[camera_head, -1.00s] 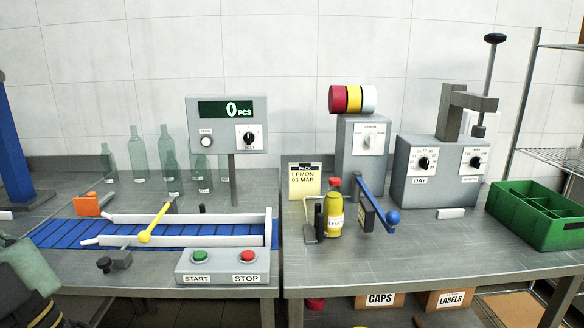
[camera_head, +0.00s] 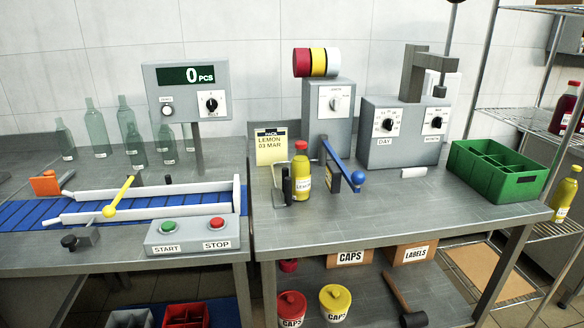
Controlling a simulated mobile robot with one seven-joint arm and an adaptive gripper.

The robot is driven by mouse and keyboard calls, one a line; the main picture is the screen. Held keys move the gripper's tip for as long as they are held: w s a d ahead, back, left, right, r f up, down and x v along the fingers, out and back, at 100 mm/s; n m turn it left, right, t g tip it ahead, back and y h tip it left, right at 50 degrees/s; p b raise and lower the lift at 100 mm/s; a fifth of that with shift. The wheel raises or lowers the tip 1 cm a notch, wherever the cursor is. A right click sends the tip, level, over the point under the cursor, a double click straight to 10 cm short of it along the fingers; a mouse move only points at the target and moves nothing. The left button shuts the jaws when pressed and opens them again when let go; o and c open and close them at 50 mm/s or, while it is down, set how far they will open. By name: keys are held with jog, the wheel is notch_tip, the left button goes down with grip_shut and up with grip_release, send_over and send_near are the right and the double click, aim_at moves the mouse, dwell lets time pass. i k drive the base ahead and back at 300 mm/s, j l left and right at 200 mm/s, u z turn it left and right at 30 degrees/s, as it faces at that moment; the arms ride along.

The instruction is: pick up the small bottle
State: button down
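Several empty pale green glass bottles of different sizes stand upright at the back of the left table. A shorter one (camera_head: 65,140) stands at their left end, and another short one (camera_head: 137,150) stands in front of the taller ones (camera_head: 126,125). A bottle of yellow liquid (camera_head: 302,178) with a red cap and a label stands on the right table, in the station below the tape rolls. I cannot tell which of these is the small bottle. My gripper is not in view, so I cannot see whether it holds anything.
A conveyor (camera_head: 25,212) with white rails and a yellow lever (camera_head: 118,197) lies in front of the glass bottles. A counter display (camera_head: 194,90) stands behind it. A green crate (camera_head: 515,188) sits at the right table's end. The right table's front is clear.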

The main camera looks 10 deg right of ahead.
aim_at(301, 165)
jog(key=i+j+z, duration=0.15)
jog(key=z, duration=0.2)
jog(key=i+j+z, duration=0.55)
jog(key=z, duration=0.15)
